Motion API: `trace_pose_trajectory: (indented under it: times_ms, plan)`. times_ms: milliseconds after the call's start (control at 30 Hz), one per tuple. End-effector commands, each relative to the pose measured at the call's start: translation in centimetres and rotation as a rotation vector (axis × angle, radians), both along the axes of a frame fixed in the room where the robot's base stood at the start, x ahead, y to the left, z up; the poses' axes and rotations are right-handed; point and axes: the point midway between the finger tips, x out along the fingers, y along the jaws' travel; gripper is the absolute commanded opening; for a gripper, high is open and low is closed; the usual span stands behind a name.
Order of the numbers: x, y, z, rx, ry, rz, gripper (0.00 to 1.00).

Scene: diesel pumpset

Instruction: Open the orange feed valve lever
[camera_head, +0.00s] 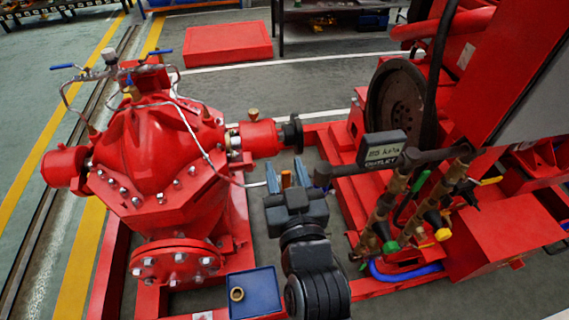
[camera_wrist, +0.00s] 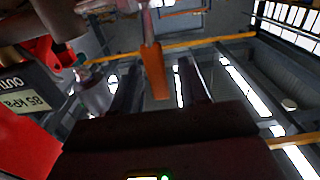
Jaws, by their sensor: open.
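The orange feed valve lever (camera_wrist: 155,72) hangs from a pale stem in the wrist view, its long flat end lying between my two fingers. My gripper (camera_head: 287,174) is open, with one dark finger on each side of the lever. In the wrist view the gripper (camera_wrist: 160,85) shows a gap between the lever and each finger. I cannot tell how deep the lever sits between the fingers. The valve body is not clearly visible.
A display marked OUTLET (camera_head: 383,150) stands close to the right of my gripper; it also shows in the wrist view (camera_wrist: 25,95). Brass valves with green and yellow handles (camera_head: 435,218) are further right. The red pump (camera_head: 155,155) is left. A blue tray (camera_head: 254,292) holds a brass ring.

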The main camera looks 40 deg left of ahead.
Motion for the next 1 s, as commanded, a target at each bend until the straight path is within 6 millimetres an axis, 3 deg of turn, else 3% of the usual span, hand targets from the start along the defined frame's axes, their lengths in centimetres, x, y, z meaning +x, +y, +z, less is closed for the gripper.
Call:
trace_pose_trajectory:
  times_ms: [433,867,1000]
  plan:
    - [0.83,0.94,-0.05,0.000,0.000,-0.001,0.44]
    - [0.82,0.92,-0.03,0.000,0.000,-0.001,0.02]
    - [0.83,0.91,-0.03,0.000,0.000,-0.001,0.00]
